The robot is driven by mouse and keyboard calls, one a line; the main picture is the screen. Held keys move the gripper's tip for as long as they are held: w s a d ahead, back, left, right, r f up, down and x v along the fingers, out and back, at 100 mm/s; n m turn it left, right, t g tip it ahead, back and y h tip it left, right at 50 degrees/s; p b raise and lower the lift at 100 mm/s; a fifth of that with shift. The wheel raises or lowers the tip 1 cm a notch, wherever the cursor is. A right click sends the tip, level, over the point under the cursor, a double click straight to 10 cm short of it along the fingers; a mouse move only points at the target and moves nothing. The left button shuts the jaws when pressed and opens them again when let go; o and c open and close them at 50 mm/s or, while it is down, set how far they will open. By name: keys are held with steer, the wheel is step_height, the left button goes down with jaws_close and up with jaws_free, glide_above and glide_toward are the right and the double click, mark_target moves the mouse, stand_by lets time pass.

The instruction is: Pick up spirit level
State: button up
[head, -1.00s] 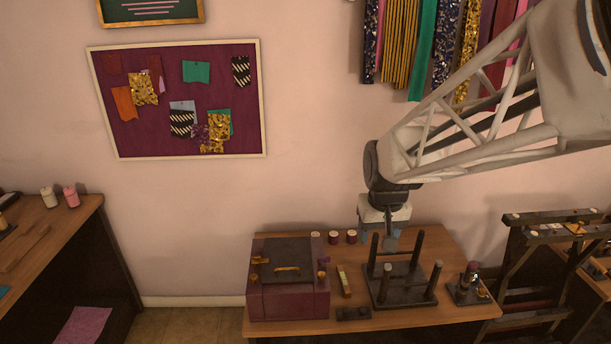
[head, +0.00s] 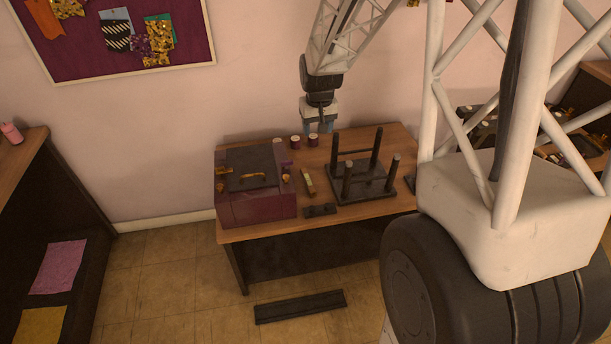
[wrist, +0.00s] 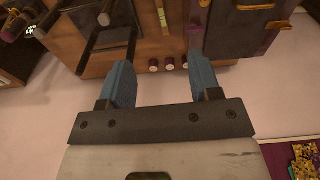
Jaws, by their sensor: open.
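The spirit level looks to be the small narrow yellowish bar (head: 308,183) lying on the table between the purple box and the dark post rack. In the wrist view it shows at the top (wrist: 164,18), roughly between the lines of the two fingers. My gripper (head: 318,127) hangs above the back edge of the table, behind the bar and apart from it. Its two blue fingers (wrist: 160,78) are spread wide with nothing between them.
The purple box (head: 256,205) stands left of the bar. The dark rack with upright posts (head: 360,190) stands right. Small spools (head: 313,141) sit at the back edge, below my gripper. A small dark block (head: 320,210) lies in front. A dark bar (head: 300,306) lies on the floor.

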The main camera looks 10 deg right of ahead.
steer(key=w+f, duration=0.9)
steer(key=f, duration=0.4)
steer(key=g, duration=0.1)
glide_above(308, 179)
steer(key=shift+n, duration=0.3)
steer(key=f, duration=1.7)
steer(key=shift+s+a, duration=0.15)
steer(key=shift+s, duration=0.05)
steer(key=shift+w+f, duration=0.15)
steer(key=shift+f, duration=0.4)
steer(key=shift+f, duration=1.3)
steer(key=shift+f, duration=0.2)
steer(key=shift+d+f, duration=0.2)
steer(key=shift+f, duration=2.2)
